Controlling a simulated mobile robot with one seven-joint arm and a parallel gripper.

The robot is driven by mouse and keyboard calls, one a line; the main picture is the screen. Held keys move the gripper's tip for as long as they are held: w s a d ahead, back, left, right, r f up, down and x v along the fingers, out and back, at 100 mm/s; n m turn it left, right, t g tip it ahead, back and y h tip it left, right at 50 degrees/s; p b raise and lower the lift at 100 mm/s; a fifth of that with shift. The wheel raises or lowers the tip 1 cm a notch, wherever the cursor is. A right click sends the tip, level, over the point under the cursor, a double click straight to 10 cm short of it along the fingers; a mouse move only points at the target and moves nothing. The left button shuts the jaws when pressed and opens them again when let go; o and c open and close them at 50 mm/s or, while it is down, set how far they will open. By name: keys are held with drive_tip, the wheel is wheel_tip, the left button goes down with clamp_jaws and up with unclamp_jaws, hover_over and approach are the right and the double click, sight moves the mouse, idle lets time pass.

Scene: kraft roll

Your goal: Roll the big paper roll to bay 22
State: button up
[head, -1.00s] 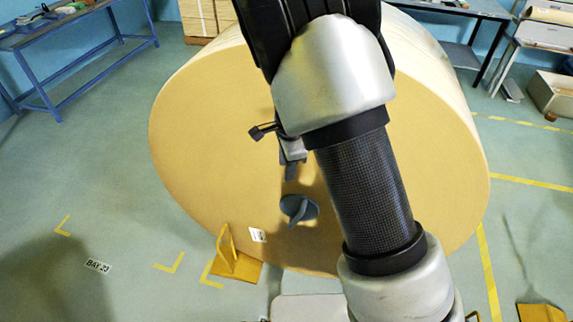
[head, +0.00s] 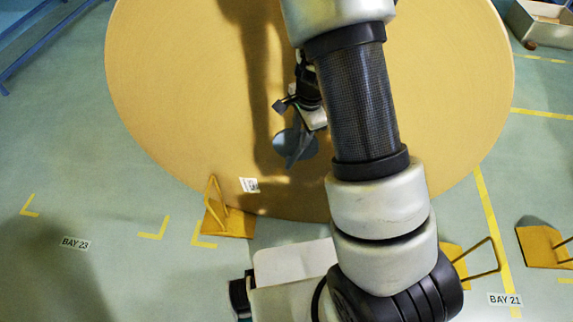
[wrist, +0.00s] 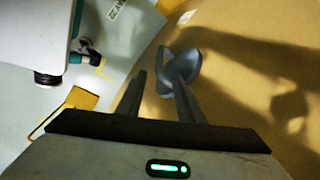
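The big paper roll (head: 440,110) stands on its curved side with its flat tan face toward me. My gripper (head: 297,160) is in front of the core. A bay sign (wrist: 117,9) in the wrist view appears to read BAY 22.
A yellow chock (head: 228,220) stands at the roll's lower left; another (head: 470,258) is right of my arm, and one (head: 545,247) farther right. The BAY 23 sign (head: 75,243) is left, BAY 21 (head: 505,299) right. A bin (head: 543,22) is at upper right.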

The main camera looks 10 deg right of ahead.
sight(295, 161)
drive_tip(key=w+f+b, duration=0.1)
drive_tip(key=f, duration=0.4)
drive_tip(key=w+f+b, duration=0.1)
drive_tip(key=f+b, duration=0.1)
drive_tip(key=f, duration=0.4)
drive_tip(key=w+f+b, duration=0.1)
drive_tip(key=f+b, duration=0.1)
drive_tip(key=f, duration=0.3)
drive_tip(key=shift+a+f, duration=0.25)
drive_tip(key=shift+a, duration=0.05)
clamp_jaws()
